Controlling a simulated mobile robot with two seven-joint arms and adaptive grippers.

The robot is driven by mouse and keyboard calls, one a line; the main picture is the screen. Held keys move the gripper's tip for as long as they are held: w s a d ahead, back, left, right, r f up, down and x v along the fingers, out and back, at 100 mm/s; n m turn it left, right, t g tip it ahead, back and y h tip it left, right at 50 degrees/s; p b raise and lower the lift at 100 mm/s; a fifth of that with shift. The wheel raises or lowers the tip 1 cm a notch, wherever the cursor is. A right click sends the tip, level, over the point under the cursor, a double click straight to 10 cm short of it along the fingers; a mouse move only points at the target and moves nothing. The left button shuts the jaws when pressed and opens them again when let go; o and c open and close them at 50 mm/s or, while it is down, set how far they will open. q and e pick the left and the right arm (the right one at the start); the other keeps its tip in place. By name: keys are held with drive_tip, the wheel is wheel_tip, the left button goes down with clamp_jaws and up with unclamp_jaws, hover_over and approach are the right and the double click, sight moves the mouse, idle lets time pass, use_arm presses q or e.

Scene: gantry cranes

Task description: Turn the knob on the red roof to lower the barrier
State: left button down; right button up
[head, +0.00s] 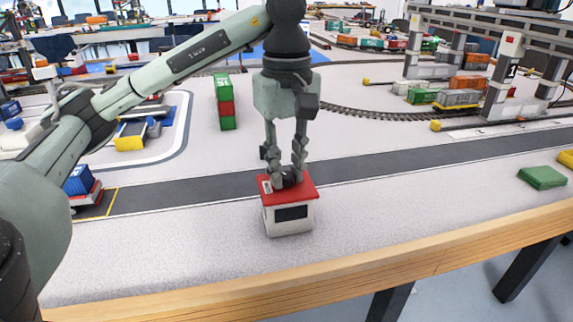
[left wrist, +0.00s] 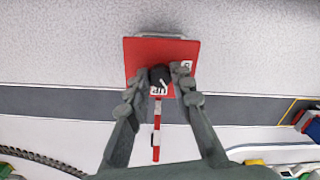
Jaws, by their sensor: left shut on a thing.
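A small white booth (head: 289,222) with a dark window and a red roof (head: 306,190) stands near the table's front edge. The roof also fills the middle of the left wrist view (left wrist: 142,53). A black knob (left wrist: 160,77) sits on it, with an "UP" label beside it and another label partly covered by a finger. My left gripper (head: 289,177) points down from above and is shut on the knob, one finger on each side. A red and white barrier arm (left wrist: 157,135) extends from the booth over the road in the left wrist view. My right gripper is out of view.
A grey road (head: 380,165) runs behind the booth. Stacked green and red containers (head: 226,102) stand behind it at left. A green block (head: 541,177) lies at right. Crane and track occupy the back right. The table around the booth is clear.

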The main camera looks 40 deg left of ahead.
sight(287, 175)
use_arm(q)
drive_tip(key=shift+r+n, duration=0.1)
drive_tip(key=shift+n, duration=0.8)
drive_tip(key=n, duration=0.2)
drive_tip(key=shift+n, duration=1.1)
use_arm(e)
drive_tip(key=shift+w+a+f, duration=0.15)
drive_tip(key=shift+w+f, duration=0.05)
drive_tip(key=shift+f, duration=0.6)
use_arm(q)
drive_tip(key=shift+p, duration=0.3)
drive_tip(key=c, duration=1.3)
unclamp_jaws()
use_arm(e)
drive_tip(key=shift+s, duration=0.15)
use_arm(q)
wheel_tip(287, 175, up, 12)
drive_tip(key=shift+f, duration=0.1)
